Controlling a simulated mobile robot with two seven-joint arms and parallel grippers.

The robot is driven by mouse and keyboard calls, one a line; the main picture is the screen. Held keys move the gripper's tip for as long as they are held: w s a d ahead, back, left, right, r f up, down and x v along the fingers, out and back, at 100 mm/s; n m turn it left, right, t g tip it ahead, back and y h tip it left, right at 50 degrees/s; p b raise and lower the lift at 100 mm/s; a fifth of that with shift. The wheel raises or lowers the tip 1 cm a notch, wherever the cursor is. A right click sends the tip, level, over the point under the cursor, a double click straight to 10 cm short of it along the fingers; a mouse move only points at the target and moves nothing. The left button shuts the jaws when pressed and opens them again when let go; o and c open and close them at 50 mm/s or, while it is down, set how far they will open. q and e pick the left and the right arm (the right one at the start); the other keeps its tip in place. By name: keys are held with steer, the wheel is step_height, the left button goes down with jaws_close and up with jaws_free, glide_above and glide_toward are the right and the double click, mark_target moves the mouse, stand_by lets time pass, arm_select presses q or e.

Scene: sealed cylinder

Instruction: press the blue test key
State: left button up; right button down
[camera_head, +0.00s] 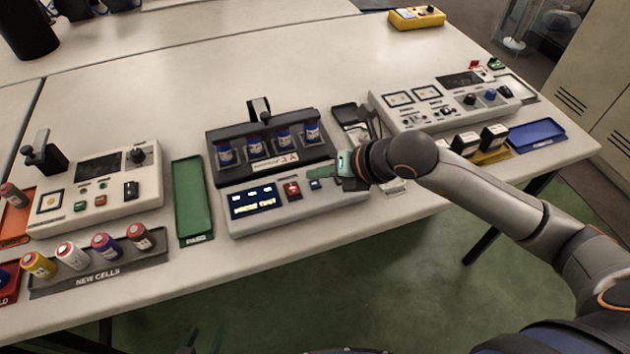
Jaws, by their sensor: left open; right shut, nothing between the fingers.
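The blue test key (315,184) is a small button on the front panel of the grey tester (262,222), right of a red key (292,190). The panel's dark display (254,200) shows bright text that seems to read "PRESS TEST". Several blue cells (284,138) stand in the black rack behind the panel. My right gripper (327,182) is shut and empty, its green fingertips just right of the blue key. I cannot tell whether they touch it. My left gripper (204,340) is open at the bottom edge, low in front of the table, with only its fingertips showing.
A green tray (192,204) lies left of the tester. A tray of new cells (98,272) and a grey device (118,205) are further left. Another control box (425,116), a yellow tray (490,157) and a blue tray (537,135) are to the right. The table's back is mostly clear.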

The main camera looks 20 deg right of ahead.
steer(key=shift+f, duration=0.15)
steer(key=shift+f+b, duration=0.3)
steer(key=shift+b, duration=0.25)
steer(key=shift+f+b, duration=0.4)
steer(key=shift+f, duration=0.05)
stand_by(0.3)
steer(key=shift+r, duration=0.1)
steer(key=shift+r+p, duration=0.55)
steer(key=shift+r, duration=0.2)
